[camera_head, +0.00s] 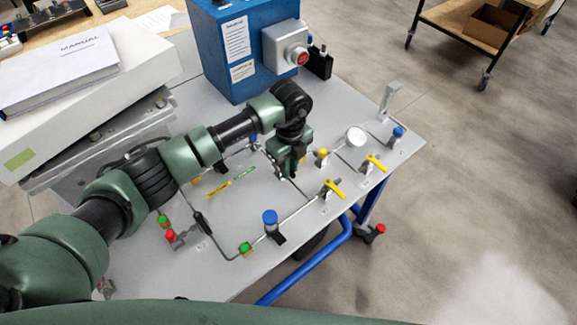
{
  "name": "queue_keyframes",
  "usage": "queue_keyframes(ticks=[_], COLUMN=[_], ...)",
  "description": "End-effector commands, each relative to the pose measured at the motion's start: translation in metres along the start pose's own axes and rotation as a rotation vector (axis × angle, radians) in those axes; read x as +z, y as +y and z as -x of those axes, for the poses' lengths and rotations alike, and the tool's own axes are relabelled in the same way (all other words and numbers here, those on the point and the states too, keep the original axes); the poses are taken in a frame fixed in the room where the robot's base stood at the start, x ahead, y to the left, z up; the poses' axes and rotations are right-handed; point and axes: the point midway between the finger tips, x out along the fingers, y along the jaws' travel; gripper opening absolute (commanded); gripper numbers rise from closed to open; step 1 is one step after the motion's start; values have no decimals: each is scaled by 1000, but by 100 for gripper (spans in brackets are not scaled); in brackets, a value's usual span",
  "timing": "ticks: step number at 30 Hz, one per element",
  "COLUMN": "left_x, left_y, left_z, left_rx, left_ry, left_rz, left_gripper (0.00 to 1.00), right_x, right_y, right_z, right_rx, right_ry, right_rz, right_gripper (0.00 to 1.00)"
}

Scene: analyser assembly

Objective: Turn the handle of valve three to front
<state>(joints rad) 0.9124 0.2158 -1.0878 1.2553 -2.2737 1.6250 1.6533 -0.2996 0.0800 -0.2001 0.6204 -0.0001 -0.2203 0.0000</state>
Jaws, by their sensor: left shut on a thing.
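My left arm reaches in from the left over the grey panel table (330,105). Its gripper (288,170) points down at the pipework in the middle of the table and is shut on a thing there. That thing is mostly hidden by the gripper; it seems to be a valve handle. Two other yellow valve handles show, one on the near pipe (335,188) and one farther right (376,163). I cannot read which valve is number three. My right gripper is not in view.
A blue box (235,50) with a red button stands behind the gripper. A round gauge (356,136) and a blue-capped fitting (270,219) rise from the pipework. A manual (70,70) lies at the left. Open floor lies right of the table.

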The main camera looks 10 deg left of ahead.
Motion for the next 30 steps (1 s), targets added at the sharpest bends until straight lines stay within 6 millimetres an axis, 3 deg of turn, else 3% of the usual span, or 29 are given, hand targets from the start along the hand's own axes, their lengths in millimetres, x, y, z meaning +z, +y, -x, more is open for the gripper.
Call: queue_keyframes(ticks=[13, 14, 16, 26, 30], left_x=[2, 2, 2, 1, 2], left_y=[-2, -2, -2, -1, -2], left_z=[2, 2, 2, 2, 16], left_rx=[-4, -4, -4, -2, -5], left_ry=[-3, -3, -3, -2, -3], left_rz=[13, 13, 13, 10, 10], left_gripper=[0, 20, 36, 36, 36], right_x=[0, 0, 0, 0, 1], right_y=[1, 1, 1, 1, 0], right_z=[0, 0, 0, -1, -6], right_rx=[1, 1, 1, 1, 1], right_ry=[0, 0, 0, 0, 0], right_rz=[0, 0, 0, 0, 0], right_gripper=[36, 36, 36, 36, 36])
